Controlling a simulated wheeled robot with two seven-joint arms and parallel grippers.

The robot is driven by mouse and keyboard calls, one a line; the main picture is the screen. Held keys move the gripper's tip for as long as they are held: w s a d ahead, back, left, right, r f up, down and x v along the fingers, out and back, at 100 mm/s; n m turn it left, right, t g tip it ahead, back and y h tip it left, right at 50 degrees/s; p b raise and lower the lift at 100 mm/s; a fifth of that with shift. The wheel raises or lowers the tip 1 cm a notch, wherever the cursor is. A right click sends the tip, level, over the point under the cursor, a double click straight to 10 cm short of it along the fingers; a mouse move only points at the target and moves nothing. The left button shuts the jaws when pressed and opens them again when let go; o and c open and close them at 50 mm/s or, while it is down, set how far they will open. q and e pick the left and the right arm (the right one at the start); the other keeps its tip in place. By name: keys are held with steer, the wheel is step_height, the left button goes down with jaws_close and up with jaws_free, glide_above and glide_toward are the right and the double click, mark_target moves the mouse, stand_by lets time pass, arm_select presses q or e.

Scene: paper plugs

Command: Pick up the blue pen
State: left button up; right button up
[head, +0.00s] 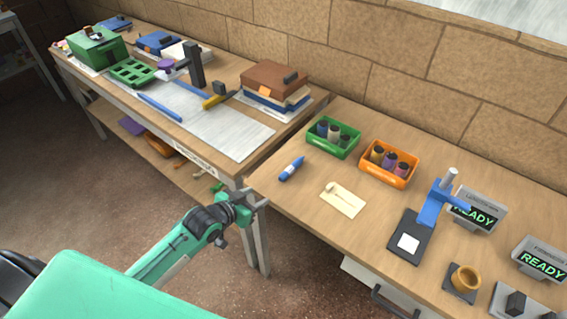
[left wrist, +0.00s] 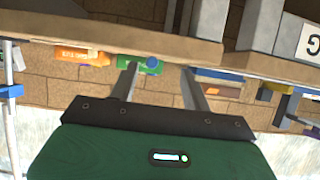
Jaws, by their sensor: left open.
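The blue pen (head: 291,168) lies on the right-hand table in the head view, left of the green bin and clear of other things. In the left wrist view its blue round end (left wrist: 153,65) seems to show between my fingers, beyond them. My left gripper (head: 257,195) is open and empty in front of the table's near edge, below and left of the pen in the head view. Its two spread fingers also show in the left wrist view (left wrist: 160,72). My right gripper is in neither view.
Behind the pen stand a green bin (head: 333,137) and an orange bin (head: 389,163) holding several cylinders. A cream card (head: 343,200) lies to its right. A blue press (head: 432,207) stands farther right. The left-hand workbench (head: 232,130) holds tools and boxes.

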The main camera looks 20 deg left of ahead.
arm_select(q)
step_height(320, 180, up, 4)
glide_toward(283, 174)
steer(key=shift+t, duration=0.3)
steer(key=x, duration=0.4)
steer(key=shift+f+p, duration=0.4)
steer(key=shift+f, duration=0.05)
steer(key=shift+w+d+f, duration=0.25)
steer(key=shift+w, duration=0.35)
steer(key=p+x, duration=0.1)
steer(key=x, duration=0.3)
steer(key=shift+w+d+r, duration=0.1)
steer(key=shift+r, duration=0.05)
steer(key=shift+w+d, duration=0.1)
steer(key=shift+w, duration=0.15)
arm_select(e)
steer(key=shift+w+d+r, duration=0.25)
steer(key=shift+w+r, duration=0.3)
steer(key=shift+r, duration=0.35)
arm_select(q)
jaws_close()
